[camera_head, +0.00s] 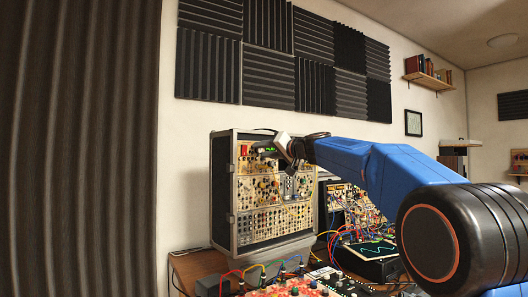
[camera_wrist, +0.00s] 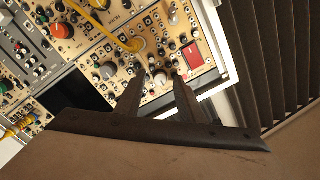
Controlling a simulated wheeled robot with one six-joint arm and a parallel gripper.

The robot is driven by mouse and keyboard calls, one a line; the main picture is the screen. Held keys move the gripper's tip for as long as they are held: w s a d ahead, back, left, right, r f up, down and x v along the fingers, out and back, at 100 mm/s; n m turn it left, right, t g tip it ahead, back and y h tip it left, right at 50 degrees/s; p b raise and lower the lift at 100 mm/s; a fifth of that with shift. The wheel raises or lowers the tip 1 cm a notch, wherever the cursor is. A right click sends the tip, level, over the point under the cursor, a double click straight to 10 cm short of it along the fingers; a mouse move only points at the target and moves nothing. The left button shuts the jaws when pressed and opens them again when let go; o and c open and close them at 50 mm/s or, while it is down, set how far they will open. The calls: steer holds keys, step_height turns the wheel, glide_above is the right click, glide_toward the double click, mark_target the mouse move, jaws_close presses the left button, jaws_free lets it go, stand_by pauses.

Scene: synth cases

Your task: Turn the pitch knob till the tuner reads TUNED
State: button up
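The synth case (camera_head: 233,190) stands upright against the wall, its cream panels full of knobs and jacks. My gripper (camera_head: 268,150) is at its upper part. No label shows which knob is the pitch knob.
A red block (camera_wrist: 193,55) sits on the panel near the fingers. Yellow cables (camera_wrist: 128,43) cross the panel. A screen with a green trace (camera_head: 377,249) and patch cables crowd the desk at right. A dark curtain (camera_head: 80,150) hangs at left.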

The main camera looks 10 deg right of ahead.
jaws_close()
steer(key=shift+m, duration=0.3)
steer(key=m, duration=0.4)
stand_by(0.3)
jaws_free()
